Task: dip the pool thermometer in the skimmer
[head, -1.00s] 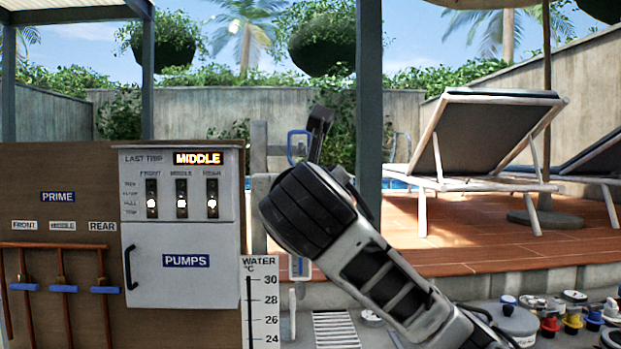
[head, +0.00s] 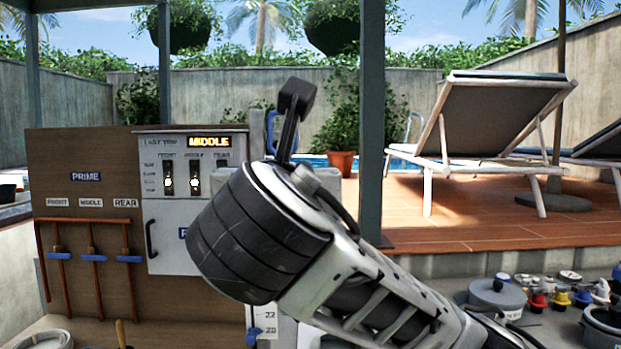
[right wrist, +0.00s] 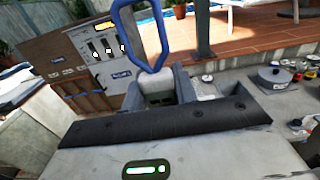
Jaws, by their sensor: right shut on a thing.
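My right gripper (head: 284,140) is at the top of my raised right arm, near the middle of the head view. It is shut on the pool thermometer, whose blue loop (head: 270,130) shows beside the dark finger. In the right wrist view the blue loop (right wrist: 146,38) stands up above the fingers (right wrist: 158,88), with a pale piece at its foot between them. My wrist hides most of the thermometer's body in the head view. I cannot make out the skimmer with certainty. My left gripper is not in view.
The pump cabinet (head: 165,235) and brown board with PRIME valves (head: 90,258) stand left, partly behind my wrist. A water scale (head: 266,318) shows below it. Several lids and small parts (head: 540,292) lie at the lower right. A lounger (head: 500,130) stands on the deck.

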